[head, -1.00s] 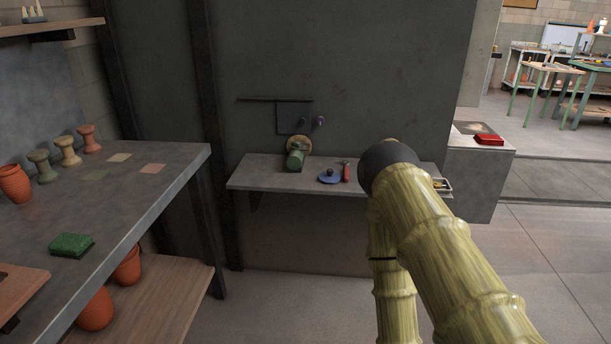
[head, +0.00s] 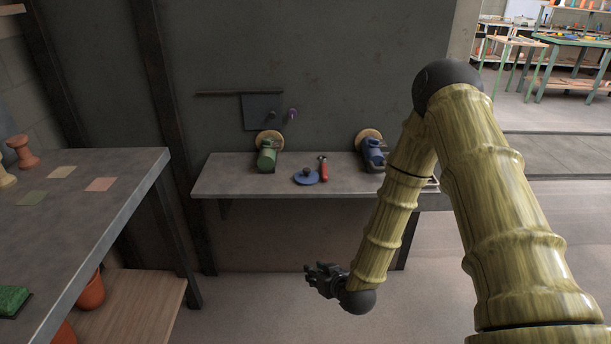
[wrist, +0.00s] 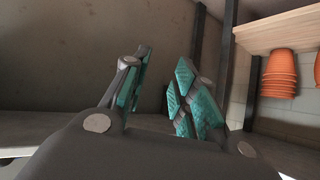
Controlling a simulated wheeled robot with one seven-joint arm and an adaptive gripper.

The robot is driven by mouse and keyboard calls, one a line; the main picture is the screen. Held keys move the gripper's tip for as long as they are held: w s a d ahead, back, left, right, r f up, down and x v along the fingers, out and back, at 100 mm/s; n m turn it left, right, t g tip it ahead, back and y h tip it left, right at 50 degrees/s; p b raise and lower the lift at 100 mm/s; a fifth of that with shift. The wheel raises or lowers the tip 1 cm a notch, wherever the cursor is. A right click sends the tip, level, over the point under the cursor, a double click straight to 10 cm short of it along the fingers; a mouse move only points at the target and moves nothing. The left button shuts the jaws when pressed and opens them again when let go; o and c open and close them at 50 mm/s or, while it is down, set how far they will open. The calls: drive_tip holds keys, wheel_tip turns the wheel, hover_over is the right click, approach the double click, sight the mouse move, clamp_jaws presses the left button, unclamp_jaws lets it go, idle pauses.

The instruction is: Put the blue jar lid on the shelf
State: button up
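The blue jar lid (head: 306,178) lies on the grey wall-mounted ledge (head: 225,180) in the head view, a flat disc with a dark knob on top. My gripper (head: 308,274) hangs low in front of the ledge, below the lid and apart from it. In the wrist view my gripper (wrist: 164,60) has its teal-padded fingers spread with nothing between them. The lid is not in the wrist view.
A red-handled tool (head: 323,170) lies just right of the lid. A green machine (head: 267,158) and a blue machine (head: 373,155) stand on the ledge on either side. Orange pots (head: 91,292) stand below the grey table (head: 125,200). The floor before the ledge is clear.

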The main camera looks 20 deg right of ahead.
sight(308, 171)
drive_tip(key=w+d+r+t, duration=0.2)
drive_tip(key=w+r, duration=0.2)
drive_tip(key=r, duration=0.2)
drive_tip(key=w+d+r+t, duration=0.2)
drive_tip(key=w+r, duration=0.3)
drive_tip(key=r, duration=0.1)
drive_tip(key=w+d+r+t, duration=0.2)
drive_tip(key=w+r, duration=0.3)
drive_tip(key=r, duration=0.2)
drive_tip(key=shift+r+t+h, duration=0.1)
drive_tip(key=shift+t+h, duration=0.2)
drive_tip(key=w, duration=0.5)
drive_tip(key=shift+a+r, duration=0.1)
drive_tip(key=shift+r, duration=0.25)
drive_tip(key=shift+w+a+p, duration=0.2)
drive_tip(key=shift+w, duration=1.3)
drive_tip(key=shift+w+a+p, duration=0.2)
drive_tip(key=shift+w, duration=1.3)
drive_tip(key=c, duration=0.6)
